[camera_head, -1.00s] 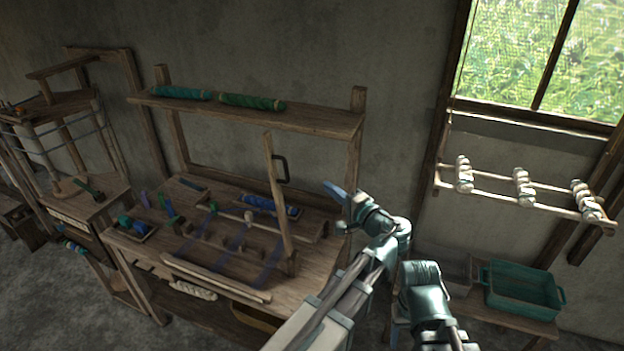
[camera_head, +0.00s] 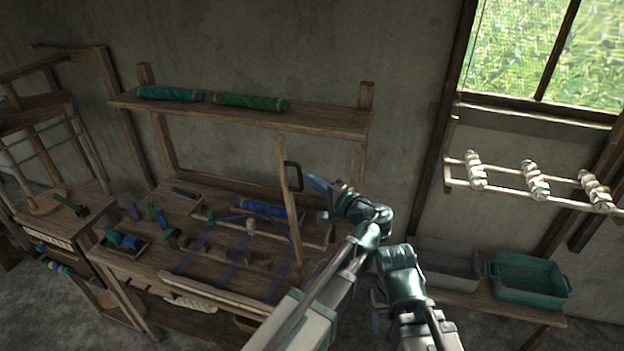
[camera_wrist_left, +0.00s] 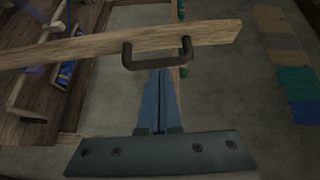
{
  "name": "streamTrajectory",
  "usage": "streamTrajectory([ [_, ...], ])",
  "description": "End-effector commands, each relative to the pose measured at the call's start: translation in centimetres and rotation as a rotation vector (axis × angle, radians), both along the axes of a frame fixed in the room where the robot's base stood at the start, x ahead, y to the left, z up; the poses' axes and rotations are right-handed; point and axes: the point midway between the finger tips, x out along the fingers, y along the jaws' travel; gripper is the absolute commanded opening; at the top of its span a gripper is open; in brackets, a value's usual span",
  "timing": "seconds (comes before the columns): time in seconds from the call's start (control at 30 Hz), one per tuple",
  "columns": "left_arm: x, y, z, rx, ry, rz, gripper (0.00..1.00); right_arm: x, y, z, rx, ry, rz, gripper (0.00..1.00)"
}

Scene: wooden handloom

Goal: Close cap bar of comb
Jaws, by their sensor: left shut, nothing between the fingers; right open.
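The cap bar (camera_head: 283,202) is a long wooden bar standing nearly upright at the right end of the comb on the loom table. It bears a dark U-shaped handle (camera_head: 297,165), and both show in the left wrist view as the bar (camera_wrist_left: 75,50) and the handle (camera_wrist_left: 128,55). My left gripper (camera_head: 306,176) is shut and empty on the right of the bar, its tips close to the handle. In the left wrist view its fingers (camera_wrist_left: 159,78) point at the handle's opening; I cannot tell whether they touch it. My right gripper (camera_head: 377,318) is open, low and partly hidden.
The loom table (camera_head: 225,262) holds blue bands, a blue roll (camera_head: 262,208) and small spools. A shelf (camera_head: 240,118) with two yarn rolls stands behind. A teal crate (camera_head: 530,278) and a grey tray (camera_head: 447,265) stand at the right, below a bobbin rack (camera_head: 515,190).

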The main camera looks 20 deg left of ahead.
Motion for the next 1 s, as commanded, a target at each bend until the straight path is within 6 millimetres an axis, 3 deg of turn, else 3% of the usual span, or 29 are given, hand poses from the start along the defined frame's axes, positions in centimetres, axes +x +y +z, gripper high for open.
streamTrajectory([
  [0.37, 0.0, 0.2, 0.1, -0.004, 0.001, 0.001, 0.0, 0.0, 0.0, 0.2, 0.0, 0.0, -0.001, 0.62],
  [0.53, 0.0, 2.1, 0.5, -0.045, 0.004, 0.004, 0.0, 0.0, 0.0, 1.3, 0.0, 0.0, -0.002, 0.62],
  [0.77, 0.1, 8.3, 0.6, -0.192, 0.008, 0.009, 0.0, 0.0, 0.0, 4.1, 0.001, 0.0, -0.007, 0.62],
  [1.0, 0.5, 16.7, -1.5, -0.409, 0.014, 0.01, 0.0, 0.0, 0.0, 5.7, 0.001, 0.001, -0.008, 0.62],
])
